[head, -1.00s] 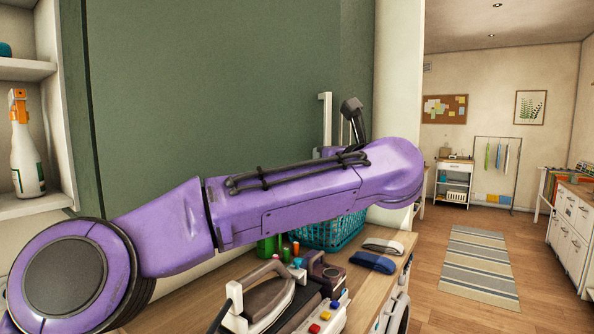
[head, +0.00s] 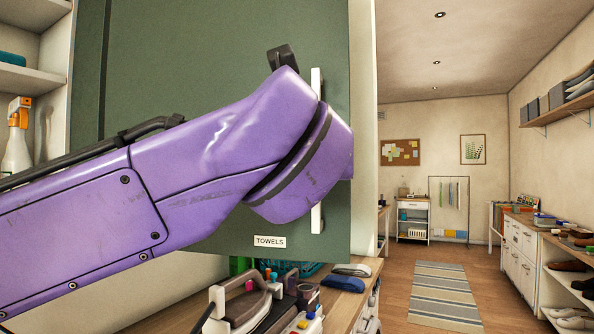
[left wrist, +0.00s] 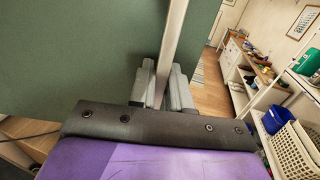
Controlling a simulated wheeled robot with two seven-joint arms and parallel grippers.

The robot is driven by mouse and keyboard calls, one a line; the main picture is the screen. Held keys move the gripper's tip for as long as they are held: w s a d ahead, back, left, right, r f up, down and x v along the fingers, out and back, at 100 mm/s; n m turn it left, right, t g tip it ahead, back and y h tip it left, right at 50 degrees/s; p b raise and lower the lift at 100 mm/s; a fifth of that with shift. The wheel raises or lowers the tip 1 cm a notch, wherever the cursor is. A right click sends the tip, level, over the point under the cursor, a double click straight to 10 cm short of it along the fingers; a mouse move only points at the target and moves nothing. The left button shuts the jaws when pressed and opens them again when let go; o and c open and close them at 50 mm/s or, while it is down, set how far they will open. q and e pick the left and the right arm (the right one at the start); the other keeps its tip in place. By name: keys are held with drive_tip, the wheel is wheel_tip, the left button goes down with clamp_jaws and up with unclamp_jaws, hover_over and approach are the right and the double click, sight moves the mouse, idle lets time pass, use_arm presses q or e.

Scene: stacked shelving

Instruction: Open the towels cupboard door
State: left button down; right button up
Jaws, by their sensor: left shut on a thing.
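The towels cupboard door (head: 200,60) is a green panel with a white "TOWELS" label (head: 270,241) near its lower edge. Its pale vertical bar handle (head: 316,85) shows above and below my purple left arm, which hides its middle. In the left wrist view my left gripper (left wrist: 160,85) has its grey fingers on both sides of the handle (left wrist: 170,45), shut on it. The green door (left wrist: 70,60) fills the left of that view. I cannot tell from these views whether the door stands ajar. My right gripper is in neither view.
A spray bottle (head: 17,140) stands on the left shelf. Open floor with a striped rug (head: 440,295) lies to the right.

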use_arm(q)
drive_tip(key=shift+s+a+f, duration=0.1)
drive_tip(key=shift+s, duration=0.25)
drive_tip(key=c, duration=1.2)
unclamp_jaws()
drive_tip(key=shift+o, duration=0.2)
drive_tip(key=b+v, duration=0.3)
drive_tip(key=v, duration=0.7)
drive_tip(key=shift+s, duration=0.25)
drive_tip(key=shift+a, duration=0.1)
